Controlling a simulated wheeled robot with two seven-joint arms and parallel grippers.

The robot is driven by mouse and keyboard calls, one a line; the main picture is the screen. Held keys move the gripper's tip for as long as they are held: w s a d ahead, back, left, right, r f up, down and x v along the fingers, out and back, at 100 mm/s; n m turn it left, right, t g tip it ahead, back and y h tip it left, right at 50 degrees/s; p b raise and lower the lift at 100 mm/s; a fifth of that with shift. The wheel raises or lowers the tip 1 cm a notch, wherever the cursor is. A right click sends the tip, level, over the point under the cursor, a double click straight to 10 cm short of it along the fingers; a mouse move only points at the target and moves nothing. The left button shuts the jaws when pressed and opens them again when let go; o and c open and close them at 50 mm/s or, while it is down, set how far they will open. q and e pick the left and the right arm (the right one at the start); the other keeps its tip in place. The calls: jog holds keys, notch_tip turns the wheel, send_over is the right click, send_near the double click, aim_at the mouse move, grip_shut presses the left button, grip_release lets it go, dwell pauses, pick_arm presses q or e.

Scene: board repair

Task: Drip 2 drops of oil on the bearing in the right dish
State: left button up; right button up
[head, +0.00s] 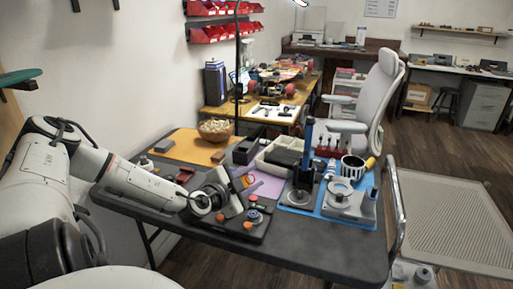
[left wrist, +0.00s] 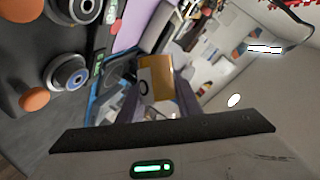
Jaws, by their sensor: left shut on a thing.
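My left gripper (head: 230,188) is above the dark board on the near part of the table. In the left wrist view the left gripper (left wrist: 158,100) is shut on a small bottle (left wrist: 155,78) with an amber-yellow body and a white label with a black ring; it looks like the oil bottle. The bottle is hard to make out in the head view. A round dish (head: 254,216) with a bearing sits on the board, right of and below the gripper. The left wrist view shows a dish with a metal bearing (left wrist: 68,74) and a second round dish (left wrist: 84,8). My right gripper is not in view.
Orange round knobs (head: 220,216) stand at the board's front edge. A blue mat (head: 328,211) with presses is to the right. A white tray (head: 268,163) and a wooden bowl (head: 215,130) stand behind. The front right tabletop (head: 340,255) is clear.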

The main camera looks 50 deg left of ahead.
pick_arm(q)
jog(key=shift+a+f+m+b, duration=0.1)
jog(key=shift+f+m+b, duration=0.2)
jog(key=shift+f+b, duration=0.45)
jog(key=f+m+y+b, duration=0.1)
jog(key=b, duration=0.1)
jog(key=a+f+m+b, duration=0.1)
jog(key=b, duration=0.2)
jog(key=shift+f+m+t+y+b, duration=0.1)
jog(key=shift+m+t+y+b, duration=0.25)
jog(key=shift+m+t+y, duration=0.05)
jog(key=r+m, duration=0.1)
jog(key=r+m+t, duration=0.1)
jog(key=r+m+y+p, duration=0.1)
jog(key=shift+a, duration=0.3)
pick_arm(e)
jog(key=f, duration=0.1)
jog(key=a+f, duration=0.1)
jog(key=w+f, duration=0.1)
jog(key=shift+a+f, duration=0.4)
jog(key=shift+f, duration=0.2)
pick_arm(q)
jog(key=shift+s, duration=0.1)
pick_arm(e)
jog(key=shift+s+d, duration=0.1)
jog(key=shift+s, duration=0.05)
